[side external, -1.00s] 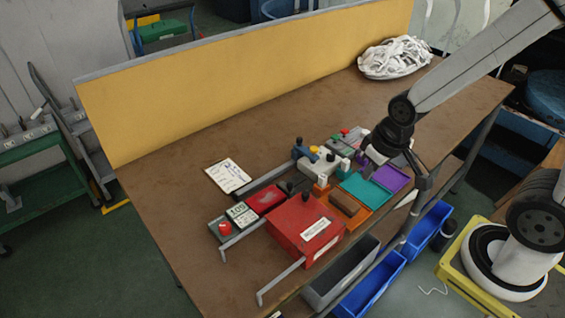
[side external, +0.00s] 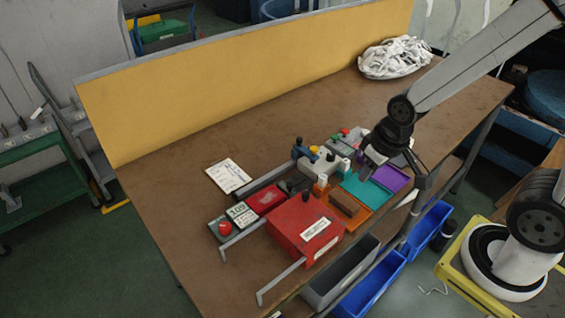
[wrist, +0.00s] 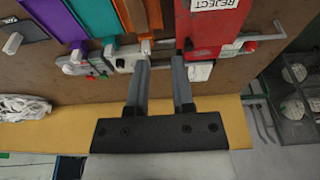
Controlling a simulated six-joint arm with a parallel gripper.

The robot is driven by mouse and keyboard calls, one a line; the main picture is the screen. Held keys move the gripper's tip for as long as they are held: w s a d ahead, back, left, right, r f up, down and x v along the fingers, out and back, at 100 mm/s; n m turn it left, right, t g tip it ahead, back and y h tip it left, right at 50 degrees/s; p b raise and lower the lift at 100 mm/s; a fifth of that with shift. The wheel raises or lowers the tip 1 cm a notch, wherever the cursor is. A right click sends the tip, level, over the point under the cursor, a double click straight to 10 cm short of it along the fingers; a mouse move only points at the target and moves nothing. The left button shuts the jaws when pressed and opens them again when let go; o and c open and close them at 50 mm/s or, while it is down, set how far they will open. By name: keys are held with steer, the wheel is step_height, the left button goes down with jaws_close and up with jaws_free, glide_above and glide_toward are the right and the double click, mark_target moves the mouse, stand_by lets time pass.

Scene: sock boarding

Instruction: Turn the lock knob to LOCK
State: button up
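My gripper (side external: 368,170) hangs over the right part of the fixture group, near the teal tray (side external: 358,189) and the purple tray (side external: 391,178). In the wrist view my gripper (wrist: 161,65) shows two grey fingers standing apart with nothing between them.
A white card (side external: 228,175) lies on the brown table (side external: 180,190). A red button (side external: 225,227) and a small display (side external: 241,213) stand left of the red box. White socks (side external: 395,57) lie at the back, before the yellow panel (side external: 240,75).

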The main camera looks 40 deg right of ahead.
steer(key=o, duration=0.4)
steer(key=shift+w+a, duration=0.1)
steer(key=shift+w, duration=0.15)
steer(key=shift+c, duration=0.2)
steer(key=shift+o, duration=1.1)
steer(key=shift+w+a+n, duration=0.15)
steer(key=shift+w+n, duration=0.15)
steer(key=n+g, duration=0.3)
steer(key=n, duration=1.3)
glide_toward(226, 225)
steer(key=shift+s+d+f, duration=0.2)
steer(key=shift+d+f, duration=0.2)
steer(key=shift+d, duration=0.05)
steer(key=shift+w+a+f, duration=0.1)
steer(key=shift+a+f, duration=0.2)
steer(key=shift+a, duration=0.2)
steer(key=shift+f, duration=3.9)
